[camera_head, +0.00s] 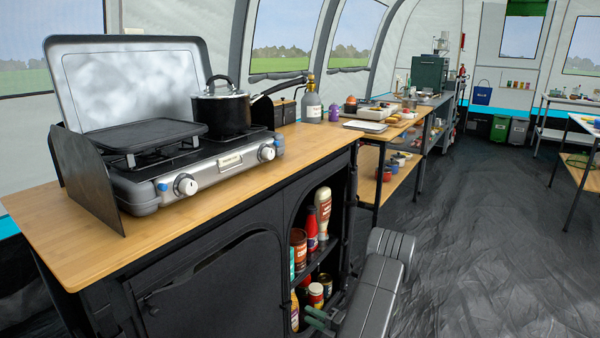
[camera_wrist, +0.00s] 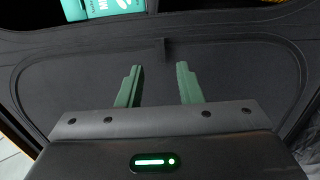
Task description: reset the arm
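My gripper (camera_wrist: 160,85) shows in the wrist view with its two green fingers apart and nothing between them. Behind the fingers is a dark panel with a rounded seam, part of the black cabinet. In the head view my gripper (camera_head: 318,318) is low, beside the open shelf bay of the cabinet (camera_head: 205,285), with green fingertips pointing toward its lower shelf. My grey arm (camera_head: 380,285) reaches down in front of the cabinet's right side. Whether the fingertips touch anything is not clear.
The shelf bay holds a red bottle (camera_head: 311,230), a sauce bottle (camera_head: 323,212) and several jars and cans close to my gripper. A camp stove (camera_head: 170,165) with a black pot (camera_head: 221,112) stands on the wooden counter (camera_head: 60,235). The dark floor (camera_head: 480,260) at right is clear.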

